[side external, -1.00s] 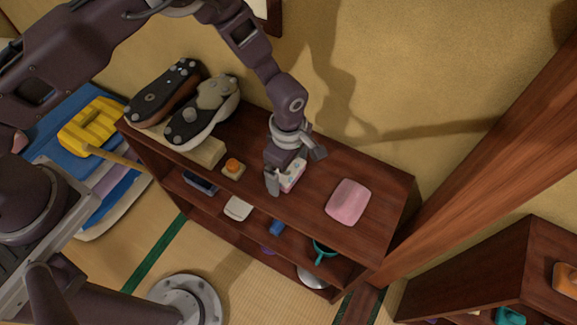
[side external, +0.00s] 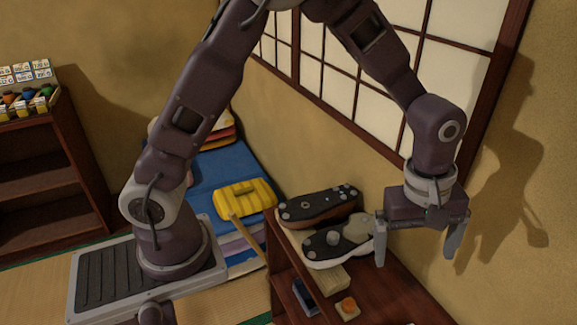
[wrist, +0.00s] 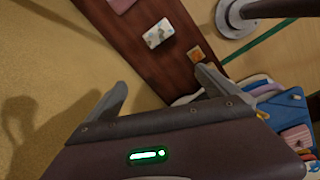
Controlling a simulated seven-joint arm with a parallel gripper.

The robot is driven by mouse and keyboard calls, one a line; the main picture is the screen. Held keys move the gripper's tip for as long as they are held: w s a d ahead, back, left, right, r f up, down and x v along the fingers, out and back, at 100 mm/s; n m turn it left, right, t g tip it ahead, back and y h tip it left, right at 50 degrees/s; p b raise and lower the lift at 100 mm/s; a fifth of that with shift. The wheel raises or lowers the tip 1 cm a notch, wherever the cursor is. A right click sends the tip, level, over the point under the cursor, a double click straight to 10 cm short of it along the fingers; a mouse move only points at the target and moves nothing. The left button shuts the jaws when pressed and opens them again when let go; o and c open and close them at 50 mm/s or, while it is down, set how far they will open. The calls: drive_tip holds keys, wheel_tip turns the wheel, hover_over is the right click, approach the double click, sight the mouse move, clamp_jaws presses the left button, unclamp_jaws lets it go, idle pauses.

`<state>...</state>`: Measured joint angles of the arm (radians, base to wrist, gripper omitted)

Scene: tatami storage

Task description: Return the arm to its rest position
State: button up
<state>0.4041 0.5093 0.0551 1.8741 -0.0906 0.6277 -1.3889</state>
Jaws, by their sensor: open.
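My gripper (side external: 418,246) is open and empty, held above the right part of the dark wooden shelf (side external: 393,290) near the wall. In the wrist view its two fingers (wrist: 162,84) are spread wide with nothing between them. A small white patterned box (wrist: 158,33) lies on the shelf top, clear of the fingers. A small block with an orange top (wrist: 195,54) lies near it on the shelf. In the side view the orange-topped block (side external: 347,306) is below and left of the gripper.
Two upturned shoes lie on the shelf's left end: a brown one (side external: 318,206) and a white-edged one (side external: 338,243), close to my left finger. A yellow object (side external: 246,196) rests on blue bedding (side external: 205,175). A paper-paned window (side external: 318,62) is behind my arm.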

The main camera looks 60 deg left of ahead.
drive_tip(key=s+a+r+m+t, duration=0.2)
drive_tip(key=s+a+r+m, duration=0.45)
drive_tip(key=r, duration=0.55)
drive_tip(key=s+a+r+m+t, duration=0.1)
drive_tip(key=s+a+m, duration=0.2)
drive_tip(key=s, duration=0.4)
drive_tip(key=s+a+r+m+t, duration=0.1)
drive_tip(key=s+a+r+m, duration=0.1)
drive_tip(key=s+a, duration=0.3)
drive_tip(key=s+m, duration=0.1)
drive_tip(key=s, duration=0.2)
drive_tip(key=shift+s+a+y, duration=0.15)
drive_tip(key=shift+a+y, duration=0.05)
drive_tip(key=shift+y, duration=0.2)
